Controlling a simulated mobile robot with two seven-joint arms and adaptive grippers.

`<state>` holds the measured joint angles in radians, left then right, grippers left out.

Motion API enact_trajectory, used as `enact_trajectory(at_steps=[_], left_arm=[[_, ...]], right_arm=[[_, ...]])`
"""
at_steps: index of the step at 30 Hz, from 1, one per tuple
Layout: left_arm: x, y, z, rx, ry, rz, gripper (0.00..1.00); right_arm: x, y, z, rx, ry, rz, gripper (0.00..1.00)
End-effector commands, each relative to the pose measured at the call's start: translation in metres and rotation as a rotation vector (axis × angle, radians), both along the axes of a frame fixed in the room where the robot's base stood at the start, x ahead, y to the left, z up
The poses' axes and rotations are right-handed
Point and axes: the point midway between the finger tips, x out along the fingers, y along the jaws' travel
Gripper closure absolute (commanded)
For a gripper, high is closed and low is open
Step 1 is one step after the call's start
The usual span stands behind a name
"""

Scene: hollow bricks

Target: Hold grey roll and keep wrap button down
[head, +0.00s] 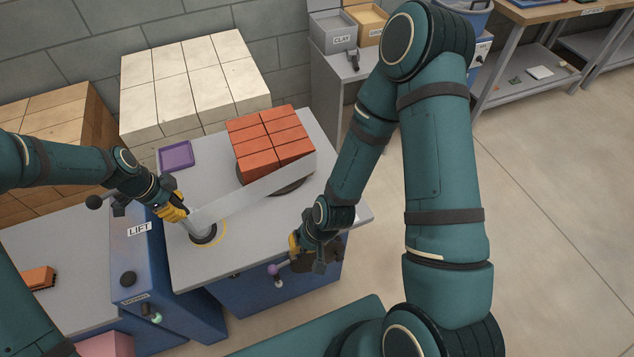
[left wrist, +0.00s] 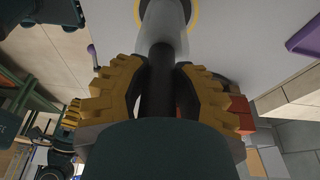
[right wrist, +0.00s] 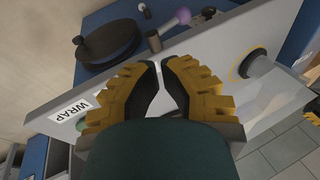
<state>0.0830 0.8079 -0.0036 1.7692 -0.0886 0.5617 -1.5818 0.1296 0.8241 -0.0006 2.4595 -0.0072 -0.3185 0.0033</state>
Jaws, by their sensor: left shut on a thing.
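The grey roll (head: 203,234) stands upright on the grey table, ringed by a yellow circle, with clear film (head: 250,192) stretched from it to the red bricks (head: 268,140). My left gripper (head: 175,208) is shut on the roll's black handle (left wrist: 160,75). My right gripper (right wrist: 159,64) is at the table's front edge, its fingertips together with nothing seen between them. The WRAP label (right wrist: 70,109) is beside its left finger in the right wrist view, with a small green part (right wrist: 82,125) below it. Whether a wrap button is pressed cannot be told; the fingers hide part of the edge.
A dark disc (right wrist: 108,42) and a purple-knobbed lever (right wrist: 183,17) stick out at the table's front. A purple tray (head: 176,155) lies on the table. Pale blocks (head: 190,80) are stacked behind. The blue LIFT unit (head: 135,265) stands at the left.

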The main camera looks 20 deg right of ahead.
Motion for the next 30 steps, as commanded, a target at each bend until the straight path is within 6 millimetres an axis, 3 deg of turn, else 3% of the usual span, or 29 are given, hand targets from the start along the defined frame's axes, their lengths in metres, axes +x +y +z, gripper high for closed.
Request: enact_trajectory(at_steps=[5, 9, 15, 18, 22, 30], left_arm=[[-0.002, 0.003, -0.004, 0.004, 0.008, 0.002, 1.00], [-0.002, 0.003, -0.004, 0.004, 0.008, 0.002, 1.00], [-0.002, 0.003, -0.004, 0.004, 0.008, 0.002, 1.00], [-0.002, 0.003, -0.003, 0.004, 0.008, 0.002, 1.00], [-0.002, 0.003, -0.003, 0.004, 0.008, 0.002, 1.00], [-0.002, 0.003, -0.003, 0.004, 0.007, 0.002, 1.00]], right_arm=[[0.040, -0.034, 0.007, -0.068, 0.015, 0.057, 1.00], [0.074, -0.077, 0.024, -0.152, 0.048, 0.106, 1.00], [0.106, -0.134, 0.057, -0.268, 0.105, 0.146, 1.00], [0.113, -0.153, 0.071, -0.308, 0.129, 0.153, 1.00], [0.117, -0.166, 0.081, -0.335, 0.147, 0.154, 1.00], [0.118, -0.169, 0.083, -0.340, 0.153, 0.155, 1.00]])
